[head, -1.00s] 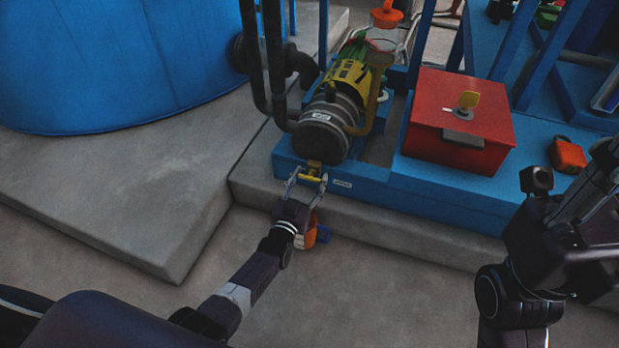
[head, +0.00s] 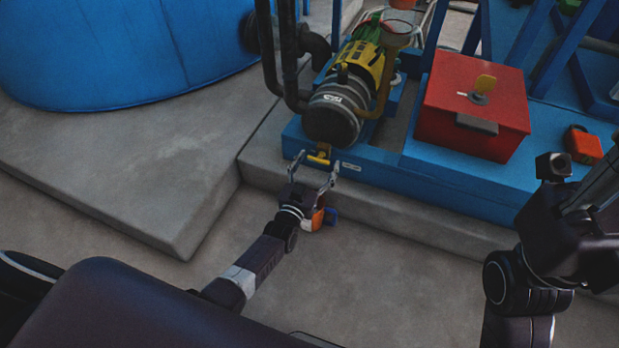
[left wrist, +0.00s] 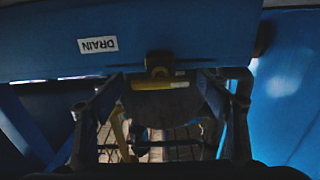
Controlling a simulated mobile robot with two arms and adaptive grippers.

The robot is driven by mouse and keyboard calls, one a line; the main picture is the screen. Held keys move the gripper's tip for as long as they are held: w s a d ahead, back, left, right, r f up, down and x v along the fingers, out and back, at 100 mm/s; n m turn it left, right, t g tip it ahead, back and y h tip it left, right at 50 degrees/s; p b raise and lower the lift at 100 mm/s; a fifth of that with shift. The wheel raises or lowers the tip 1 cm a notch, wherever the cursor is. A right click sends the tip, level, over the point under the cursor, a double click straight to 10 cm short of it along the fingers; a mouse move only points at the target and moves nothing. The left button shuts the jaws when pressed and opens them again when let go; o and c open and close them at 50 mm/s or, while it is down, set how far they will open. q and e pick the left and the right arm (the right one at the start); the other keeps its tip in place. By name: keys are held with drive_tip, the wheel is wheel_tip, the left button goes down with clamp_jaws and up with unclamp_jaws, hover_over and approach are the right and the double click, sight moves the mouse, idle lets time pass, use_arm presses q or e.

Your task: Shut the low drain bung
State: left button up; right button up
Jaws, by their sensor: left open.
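The drain bung (head: 319,157) has a yellow T-shaped handle and sits low on the front face of the blue skid, below the pump. In the left wrist view the yellow handle (left wrist: 172,85) lies level under a dark brass-coloured fitting, near an upside-down DRAIN label (left wrist: 97,45). My left gripper (head: 317,164) is open, its two grey fingers on either side of the handle. In the left wrist view the fingers stand apart from the bar's ends. Whether the bung is fully in its hole cannot be told. My right arm shows at the right; its fingers are not visible.
The blue skid (head: 455,185) rests on a concrete step above the floor. The pump (head: 334,112) with dark pipes is just above the bung. A red box (head: 470,115) with a yellow key-like handle stands to the right. A blue tank (head: 120,50) is at upper left.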

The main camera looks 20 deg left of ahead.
use_arm(q)
drive_tip(key=s, duration=1.1)
drive_tip(key=shift+a, duration=0.15)
